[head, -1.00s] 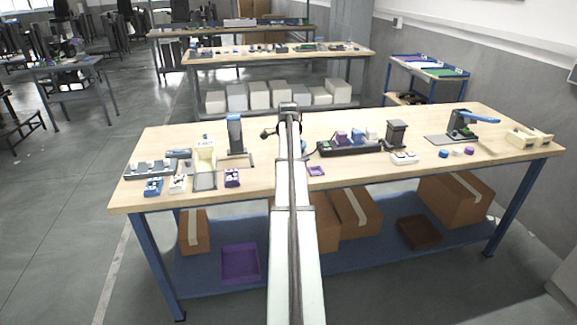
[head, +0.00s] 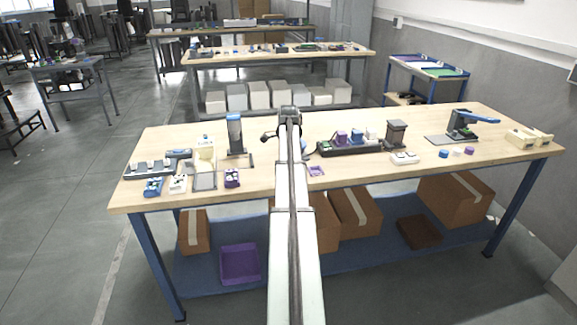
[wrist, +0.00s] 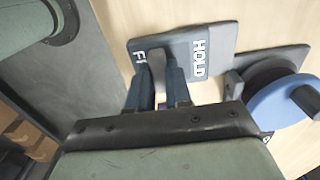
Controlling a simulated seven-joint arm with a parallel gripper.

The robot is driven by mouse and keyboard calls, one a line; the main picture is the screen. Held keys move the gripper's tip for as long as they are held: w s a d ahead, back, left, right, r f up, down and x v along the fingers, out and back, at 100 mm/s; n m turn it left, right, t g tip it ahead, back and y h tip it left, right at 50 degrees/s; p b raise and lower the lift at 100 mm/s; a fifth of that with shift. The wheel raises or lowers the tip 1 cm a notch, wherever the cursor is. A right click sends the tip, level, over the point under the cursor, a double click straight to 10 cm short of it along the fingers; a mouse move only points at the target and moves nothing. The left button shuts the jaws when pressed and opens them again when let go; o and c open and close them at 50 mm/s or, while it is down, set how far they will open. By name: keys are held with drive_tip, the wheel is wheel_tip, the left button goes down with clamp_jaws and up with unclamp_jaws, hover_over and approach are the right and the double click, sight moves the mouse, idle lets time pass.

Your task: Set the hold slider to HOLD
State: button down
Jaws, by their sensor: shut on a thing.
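The hold slider's grey plate (wrist: 222,45) shows in the wrist view, with a white HOLD label at its right part and a partly covered label starting "FI" at its left. The slider's grey knob (wrist: 157,66) stands beside the "FI" label, left of HOLD. My gripper (wrist: 162,82) has its two dark blue fingers around the knob and is shut on it. The fingers hide the lower part of the knob and plate. In the head view my arm stands in front of the gripper's work spot, and the slider cannot be made out there.
A blue disc (wrist: 284,104) with a dark knob lies close right of the plate. In the head view, a black tray with coloured blocks (head: 350,147) is right of my arm, and a grey upright stand (head: 235,133) is left of it. Bare wood lies at the table's front.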

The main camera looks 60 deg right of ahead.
idle(0.4)
drive_tip(key=shift+w+d, duration=1.1)
drive_tip(key=shift+r, duration=0.1)
drive_tip(key=c, duration=1)
unclamp_jaws()
drive_tip(key=shift+c, duration=0.2)
wheel_tip(320, 180, up, 14)
